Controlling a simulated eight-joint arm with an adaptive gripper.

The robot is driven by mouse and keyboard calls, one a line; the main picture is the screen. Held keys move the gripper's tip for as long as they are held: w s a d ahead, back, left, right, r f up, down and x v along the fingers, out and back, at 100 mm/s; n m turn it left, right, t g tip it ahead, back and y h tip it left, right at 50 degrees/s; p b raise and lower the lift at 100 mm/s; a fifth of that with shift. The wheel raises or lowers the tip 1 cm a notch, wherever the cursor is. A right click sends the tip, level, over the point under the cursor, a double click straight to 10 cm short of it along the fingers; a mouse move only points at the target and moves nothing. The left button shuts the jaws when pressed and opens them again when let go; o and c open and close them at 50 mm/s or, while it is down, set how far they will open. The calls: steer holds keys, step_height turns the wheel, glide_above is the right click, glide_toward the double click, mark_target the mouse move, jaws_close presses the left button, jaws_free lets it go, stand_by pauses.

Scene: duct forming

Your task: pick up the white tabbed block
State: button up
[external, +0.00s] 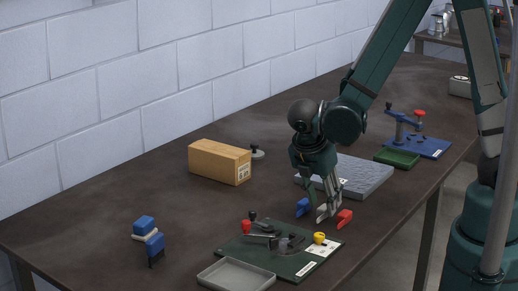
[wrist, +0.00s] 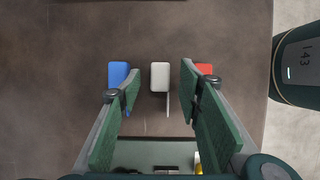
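The white tabbed block (wrist: 160,76) lies on the dark table in the wrist view, its thin tab pointing down the picture. It sits between a blue tabbed block (wrist: 119,75) on the left and a red block (wrist: 204,69) on the right. My gripper (wrist: 160,82) is open, with one green-padded finger on each side of the white block and nothing held. In the external view, my gripper (external: 323,198) points down over the white block (external: 321,216), which the fingers partly hide. The blue block (external: 303,207) and red block (external: 345,217) flank it. Contact cannot be told.
A green fixture board (external: 238,245) with clamps and a grey tray (external: 236,274) lie in front. A grey slab (external: 365,177) lies behind, with a cardboard box (external: 219,162) farther left. A blue fixture (external: 430,146) and green tray (external: 397,158) stand back right.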

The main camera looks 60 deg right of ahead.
steer(key=shift+x, duration=0.75)
steer(key=c, duration=0.9)
